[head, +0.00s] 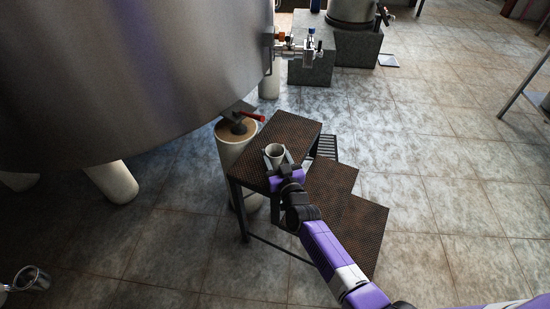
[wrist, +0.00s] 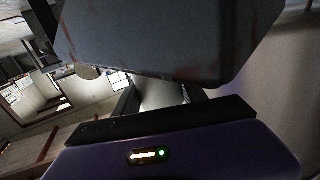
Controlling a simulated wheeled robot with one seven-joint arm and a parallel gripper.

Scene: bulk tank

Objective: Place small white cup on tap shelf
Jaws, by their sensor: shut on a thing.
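The small white cup (head: 275,152) is upright between the fingers of my gripper (head: 277,160) in the head view. My gripper is shut on it. Cup and gripper appear over the brown perforated top step of a metal stair (head: 297,132); I cannot tell whether the cup touches it. In the wrist view a pale part of the cup (wrist: 160,94) shows, largely hidden by dark shapes. A red-handled tap (head: 250,115) sits low on the tank, up and left of the cup. I cannot tell for certain which surface is the tap shelf.
The big steel tank (head: 140,65) fills the upper left, on pale legs (head: 112,180). A pale cylinder with a brown top (head: 235,150) stands under the tap, beside the stair. Valves (head: 300,42) jut from the tank behind.

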